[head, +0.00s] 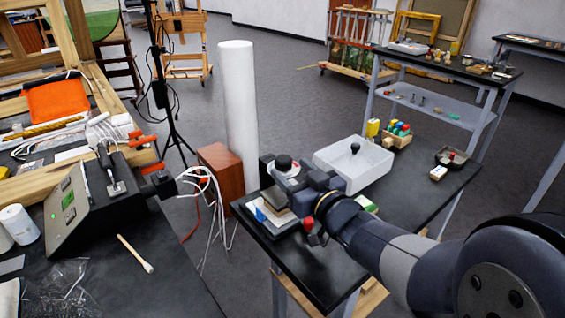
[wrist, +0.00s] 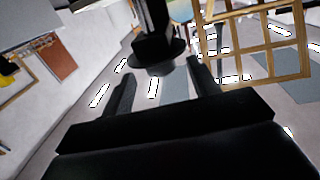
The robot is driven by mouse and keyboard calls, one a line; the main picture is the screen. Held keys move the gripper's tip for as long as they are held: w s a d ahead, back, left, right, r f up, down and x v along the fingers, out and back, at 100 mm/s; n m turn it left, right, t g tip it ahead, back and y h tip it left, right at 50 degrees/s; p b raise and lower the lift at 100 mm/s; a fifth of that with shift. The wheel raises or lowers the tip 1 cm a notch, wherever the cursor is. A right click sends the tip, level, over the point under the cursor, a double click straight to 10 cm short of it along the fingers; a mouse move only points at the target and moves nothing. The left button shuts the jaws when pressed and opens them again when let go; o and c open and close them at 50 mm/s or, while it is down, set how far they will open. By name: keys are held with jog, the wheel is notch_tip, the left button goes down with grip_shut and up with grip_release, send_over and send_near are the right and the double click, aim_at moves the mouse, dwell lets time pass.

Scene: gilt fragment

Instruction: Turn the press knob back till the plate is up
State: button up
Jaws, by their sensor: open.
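The press stands at the near left of the black table in the head view, with a round black knob (head: 283,161) on top. A tan and grey flat piece (head: 274,203) lies low at its foot; whether this is the plate, and how high the plate sits, I cannot tell. My gripper (head: 287,184) is at the press, just below and in front of the knob, and hides much of it. In the wrist view my gripper (wrist: 162,82) is open, with a dark post ending in a round disc (wrist: 158,62) between and just beyond the fingertips. I see no clear contact.
A white open bin (head: 355,165) stands right behind the press. A yellow item (head: 373,128) and a wooden block of coloured pegs (head: 398,135) are beyond it. A small dark tray (head: 451,158) is at the right. A tall white column (head: 240,110) rises behind left.

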aim_at(289, 165)
jog(key=shift+x, duration=2.35)
jog(key=c, duration=1)
jog(key=shift+r+n+g+y+p, duration=0.15)
jog(key=shift+n+g+y+p, duration=0.15)
jog(key=shift+n+y+p, duration=0.15)
